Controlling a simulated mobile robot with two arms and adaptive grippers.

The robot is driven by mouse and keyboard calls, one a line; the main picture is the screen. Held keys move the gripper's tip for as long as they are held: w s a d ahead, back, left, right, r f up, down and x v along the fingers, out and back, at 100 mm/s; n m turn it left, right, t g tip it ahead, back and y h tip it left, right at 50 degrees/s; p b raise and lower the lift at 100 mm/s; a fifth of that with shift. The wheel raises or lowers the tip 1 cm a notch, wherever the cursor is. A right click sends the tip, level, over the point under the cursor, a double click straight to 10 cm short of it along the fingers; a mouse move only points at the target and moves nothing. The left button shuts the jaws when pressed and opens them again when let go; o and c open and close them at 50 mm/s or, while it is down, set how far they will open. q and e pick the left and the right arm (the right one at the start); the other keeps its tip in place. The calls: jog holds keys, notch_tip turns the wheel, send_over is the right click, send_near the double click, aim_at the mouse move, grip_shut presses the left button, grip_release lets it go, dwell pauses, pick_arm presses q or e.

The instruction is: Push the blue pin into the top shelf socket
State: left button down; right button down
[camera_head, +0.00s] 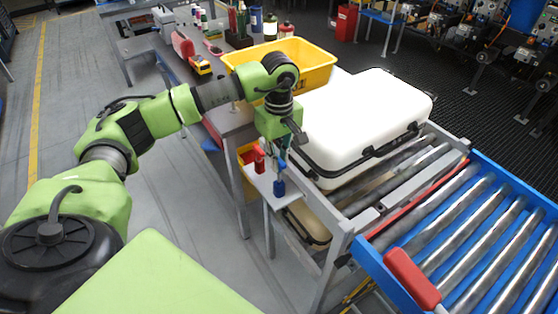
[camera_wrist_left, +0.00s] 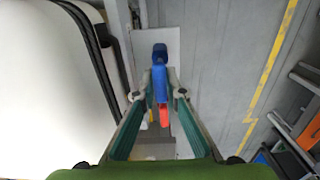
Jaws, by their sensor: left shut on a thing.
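My left gripper (camera_head: 278,163) points down over a small pale shelf (camera_head: 262,184) beside the roller frame. In the left wrist view, its fingers (camera_wrist_left: 162,93) are shut on the blue pin (camera_wrist_left: 160,76). A darker blue part (camera_wrist_left: 160,53) shows at the pin's far end, over the shelf plate (camera_wrist_left: 172,38). That dark blue part also shows below the fingers in the head view (camera_head: 279,187). I cannot make out the socket opening or how deep the pin sits. My right gripper is not in view.
A large white case (camera_head: 355,115) lies on the rollers right beside the gripper. A blue roller conveyor (camera_head: 480,235) with a red handle (camera_head: 411,277) is at right. A yellow bin (camera_head: 312,72) stands behind the arm. Open grey floor (camera_head: 195,245) lies left of the shelf.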

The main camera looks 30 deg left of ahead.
pick_arm(q)
jog(key=shift+r, duration=0.45)
jog(key=shift+r+p, duration=1.25)
jog(key=shift+r, duration=0.7)
jog(key=shift+d, duration=0.1)
